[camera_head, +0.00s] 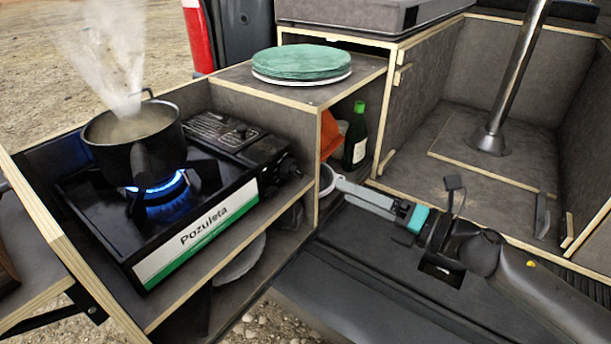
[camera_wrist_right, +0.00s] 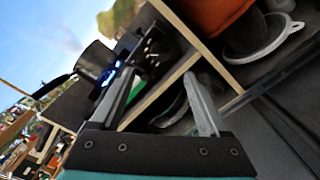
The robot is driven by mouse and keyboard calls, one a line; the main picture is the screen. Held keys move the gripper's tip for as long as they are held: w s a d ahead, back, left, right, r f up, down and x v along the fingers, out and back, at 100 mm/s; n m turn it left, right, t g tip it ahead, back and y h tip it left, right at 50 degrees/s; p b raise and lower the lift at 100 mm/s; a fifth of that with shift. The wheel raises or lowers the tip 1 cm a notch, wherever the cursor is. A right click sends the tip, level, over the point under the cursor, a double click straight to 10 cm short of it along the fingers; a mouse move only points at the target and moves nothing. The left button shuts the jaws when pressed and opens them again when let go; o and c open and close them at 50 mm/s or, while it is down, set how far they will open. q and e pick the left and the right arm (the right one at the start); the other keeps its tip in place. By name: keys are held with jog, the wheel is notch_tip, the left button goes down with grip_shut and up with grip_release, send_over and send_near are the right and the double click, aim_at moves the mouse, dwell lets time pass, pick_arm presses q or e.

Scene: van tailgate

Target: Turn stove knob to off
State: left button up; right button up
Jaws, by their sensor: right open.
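A black camping stove (camera_head: 100,215) with a white and green "Pozuleta" front stands on the left shelf. Its dark knob (camera_head: 288,167) is at the right end of the front; its exact angle is too small to tell. A blue flame (camera_head: 165,190) burns under a steaming dark pot (camera_head: 135,140). My right gripper (camera_head: 333,182) is to the right of the knob, apart from it, with its fingers pointing left. In the right wrist view my right gripper (camera_wrist_right: 160,78) is open and empty, with the pot (camera_wrist_right: 95,60) and flame beyond it. My left gripper is out of view.
Green plates (camera_head: 302,62) lie on the box top right of the stove. A green bottle (camera_head: 356,135) and an orange item (camera_head: 330,135) stand in the compartment below. A wooden divider separates that compartment from the stove shelf. A metal post (camera_head: 515,80) rises at right.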

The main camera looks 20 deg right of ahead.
aim_at(301, 171)
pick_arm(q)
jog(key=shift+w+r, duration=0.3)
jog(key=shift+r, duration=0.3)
pick_arm(e)
jog(key=shift+x, duration=5.35)
grip_shut()
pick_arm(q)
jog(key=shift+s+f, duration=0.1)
